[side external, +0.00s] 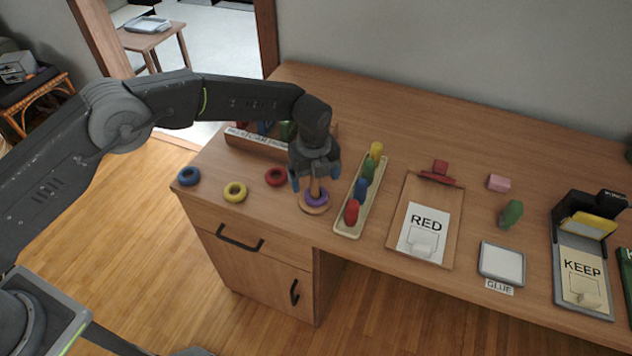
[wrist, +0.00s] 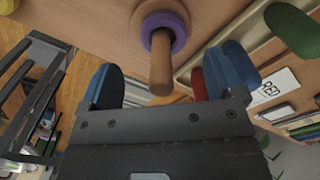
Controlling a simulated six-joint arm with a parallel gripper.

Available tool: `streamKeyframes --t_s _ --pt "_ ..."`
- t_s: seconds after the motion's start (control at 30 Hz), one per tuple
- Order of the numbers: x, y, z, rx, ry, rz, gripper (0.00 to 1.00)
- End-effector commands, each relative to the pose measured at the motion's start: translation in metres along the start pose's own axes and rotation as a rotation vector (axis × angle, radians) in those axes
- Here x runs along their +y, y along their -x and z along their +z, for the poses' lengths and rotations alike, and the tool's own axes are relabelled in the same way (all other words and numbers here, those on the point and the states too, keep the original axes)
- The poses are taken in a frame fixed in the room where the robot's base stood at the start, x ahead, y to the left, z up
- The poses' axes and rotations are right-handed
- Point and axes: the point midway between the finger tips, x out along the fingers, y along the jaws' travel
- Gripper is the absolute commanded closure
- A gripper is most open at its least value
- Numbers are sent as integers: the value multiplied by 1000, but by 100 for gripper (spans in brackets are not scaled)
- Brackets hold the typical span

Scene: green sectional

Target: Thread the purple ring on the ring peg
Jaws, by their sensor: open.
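The purple ring (side external: 316,197) is around the wooden ring peg (side external: 314,186), low at its round base (side external: 313,210). In the wrist view the purple ring (wrist: 164,30) encircles the peg (wrist: 161,70) next to the base (wrist: 170,8). My gripper (side external: 315,182) is above the base, with its blue fingers on either side of the peg's upper part. The wrist view shows my gripper (wrist: 165,85) open and empty, with the fingers apart and clear of the ring.
Blue (side external: 188,176), yellow (side external: 235,191) and red (side external: 276,176) rings lie to the left on the desk. A tray (side external: 349,230) with several coloured pegs stands close on the right. A labelled wooden box (side external: 256,143) is behind. A clipboard (side external: 395,235) lies farther right.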

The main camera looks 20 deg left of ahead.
Motion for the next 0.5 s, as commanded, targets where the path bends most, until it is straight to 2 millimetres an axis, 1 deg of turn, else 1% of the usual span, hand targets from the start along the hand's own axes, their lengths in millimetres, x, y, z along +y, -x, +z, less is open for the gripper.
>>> streamKeyframes --t_s 0.03,0.2,0.3,0.4,0.5 --pt "-2 15 0 -2 0 -7 12" --pt "-2 56 0 -3 1 -15 12" --pt "-3 76 1 -4 1 -19 12" --pt "-3 92 1 -4 1 -20 12" --pt "-3 102 1 -3 1 -20 12"
